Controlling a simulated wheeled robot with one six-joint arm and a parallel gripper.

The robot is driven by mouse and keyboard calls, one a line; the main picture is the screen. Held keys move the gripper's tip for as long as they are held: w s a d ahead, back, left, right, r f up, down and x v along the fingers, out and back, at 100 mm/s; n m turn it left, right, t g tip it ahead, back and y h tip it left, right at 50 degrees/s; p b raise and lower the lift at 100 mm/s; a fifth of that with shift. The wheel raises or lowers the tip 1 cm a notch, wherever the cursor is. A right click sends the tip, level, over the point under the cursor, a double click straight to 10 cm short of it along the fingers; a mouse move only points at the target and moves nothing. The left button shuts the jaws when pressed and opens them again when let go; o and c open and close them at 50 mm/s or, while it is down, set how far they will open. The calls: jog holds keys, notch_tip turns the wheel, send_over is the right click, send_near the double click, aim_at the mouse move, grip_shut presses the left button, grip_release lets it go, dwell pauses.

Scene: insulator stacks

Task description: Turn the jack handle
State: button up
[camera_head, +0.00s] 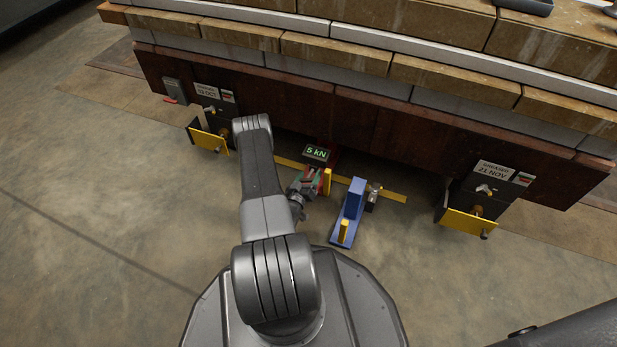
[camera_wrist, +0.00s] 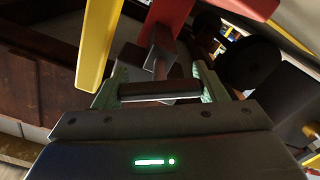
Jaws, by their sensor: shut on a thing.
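A red jack (camera_head: 329,165) stands at the foot of the stack, with a small display (camera_head: 316,152) reading 5 kN on top and a yellow upright bar (camera_head: 327,182) on its near side. My gripper (camera_head: 306,183) reaches it from the left. In the wrist view the red body (camera_wrist: 172,18) and the yellow bar (camera_wrist: 98,45) are close ahead. The dark jack handle (camera_wrist: 160,90) lies crosswise between the green-lined fingers, and my gripper (camera_wrist: 158,82) is shut on it. In the head view my gripper hides the handle.
A blue device with a yellow lever (camera_head: 350,205) stands on the floor just right of the jack. Yellow brackets (camera_head: 208,138) and (camera_head: 468,222) sit under dated plates at left and right. The long stack edge (camera_head: 370,115) overhangs behind. Open floor lies in front.

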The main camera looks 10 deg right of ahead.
jog(key=shift+m, duration=0.3)
jog(key=m, duration=0.4)
jog(key=shift+m, duration=0.3)
jog(key=m, duration=0.4)
jog(key=shift+m, duration=0.3)
jog(key=m, duration=0.4)
jog(key=shift+d, duration=0.1)
jog(key=shift+s+m, duration=0.1)
jog(key=shift+m, duration=2.4)
jog(key=o, duration=1)
jog(key=shift+d, duration=0.1)
